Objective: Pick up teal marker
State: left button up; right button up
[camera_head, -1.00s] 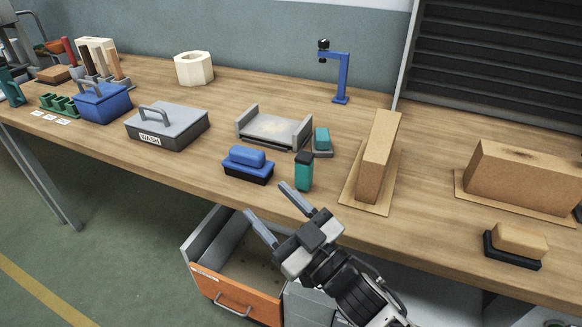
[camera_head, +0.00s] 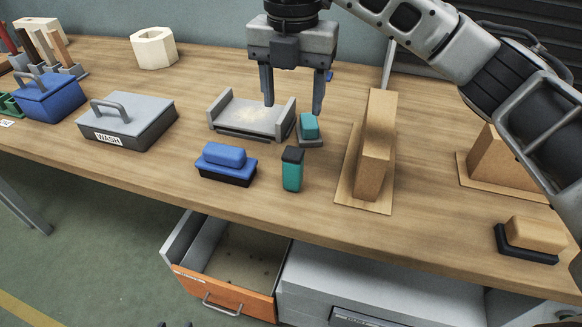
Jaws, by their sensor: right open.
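The teal marker (camera_head: 292,174) is a short teal block with a black cap. It stands upright on the wooden bench near the front edge, right of the blue block on a black base. My right gripper (camera_head: 293,109) is open and empty, with its fingers pointing down. In the picture its fingertips are above the marker, apart from it, over the grey tray and the small teal block. My left gripper is not in view.
A grey tray (camera_head: 222,119) and a teal block (camera_head: 309,127) on a grey base stand behind the marker. A blue block (camera_head: 224,156) sits to its left, a tall cardboard piece (camera_head: 376,150) to its right. An orange-fronted drawer (camera_head: 222,296) is open below.

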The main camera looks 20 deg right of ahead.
aim_at(293, 152)
notch_tip(293, 152, down, 10)
jog(key=shift+s+r+p, duration=0.1)
jog(key=shift+p, duration=0.25)
jog(key=shift+w+d+f+p, duration=0.1)
jog(key=shift+f+p, duration=0.2)
jog(key=shift+f, duration=1.05)
jog(key=shift+w+d+f+p, duration=0.1)
jog(key=shift+f+p, duration=0.2)
jog(key=shift+f, duration=1)
jog(key=c, duration=1.1)
